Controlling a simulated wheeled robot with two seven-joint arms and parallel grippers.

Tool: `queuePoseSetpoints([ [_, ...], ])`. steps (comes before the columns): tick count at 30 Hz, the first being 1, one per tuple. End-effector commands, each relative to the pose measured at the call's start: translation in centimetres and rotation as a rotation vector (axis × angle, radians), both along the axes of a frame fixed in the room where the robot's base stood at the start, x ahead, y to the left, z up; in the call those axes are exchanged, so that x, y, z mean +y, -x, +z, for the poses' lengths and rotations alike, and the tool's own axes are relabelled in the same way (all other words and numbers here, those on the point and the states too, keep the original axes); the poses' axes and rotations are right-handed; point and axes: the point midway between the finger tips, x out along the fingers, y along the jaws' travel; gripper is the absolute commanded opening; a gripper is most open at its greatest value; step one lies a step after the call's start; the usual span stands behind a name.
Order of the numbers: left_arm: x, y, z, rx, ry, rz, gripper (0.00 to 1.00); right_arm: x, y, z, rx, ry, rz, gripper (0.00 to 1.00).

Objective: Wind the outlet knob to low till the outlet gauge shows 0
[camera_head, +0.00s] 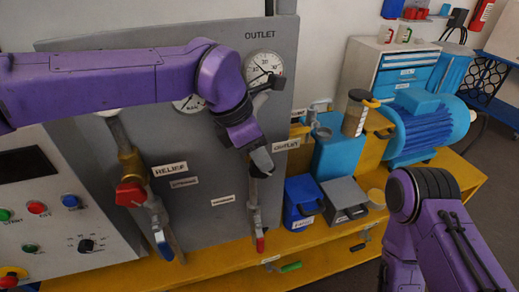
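The outlet gauge (264,65) is a white round dial high on the grey panel, below the word OUTLET. My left forearm partly covers its lower edge, and its needle is too small to read. My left gripper (262,161) is dark and points down at the top of the outlet pipe, left of the lower OUTLET label (287,144). The outlet knob is not clearly visible; the gripper and wrist cover that area. I cannot tell whether the fingers touch or hold anything. My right arm shows at the lower right, with its gripper out of view.
A red relief knob (131,194) and a blue-handled lever (164,246) are left of the outlet pipe (254,205). A blue bin (303,203), a grey box (346,200) and a blue motor (425,125) stand on the yellow bench (455,178) to the right.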

Motion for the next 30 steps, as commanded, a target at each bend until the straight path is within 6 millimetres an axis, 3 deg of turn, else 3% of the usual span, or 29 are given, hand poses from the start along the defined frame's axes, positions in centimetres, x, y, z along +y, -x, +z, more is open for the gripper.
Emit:
queuePoseSetpoints([
  [7,0.0,0.0,-0.1,0.000,0.000,0.000,0.32,0.0,0.0,0.0,0.000,0.000,0.000,0.43],
  [10,0.0,0.0,-0.1,0.000,0.000,0.000,0.00,0.0,0.0,0.0,0.000,0.000,0.000,0.43],
  [20,0.1,0.0,-0.4,-0.011,0.031,-0.001,0.00,0.0,0.0,-1.0,0.000,0.000,0.000,0.43],
  [30,1.0,0.2,-1.2,-0.075,0.231,0.002,0.00,0.0,0.0,-6.1,0.000,0.000,0.000,0.43],
])
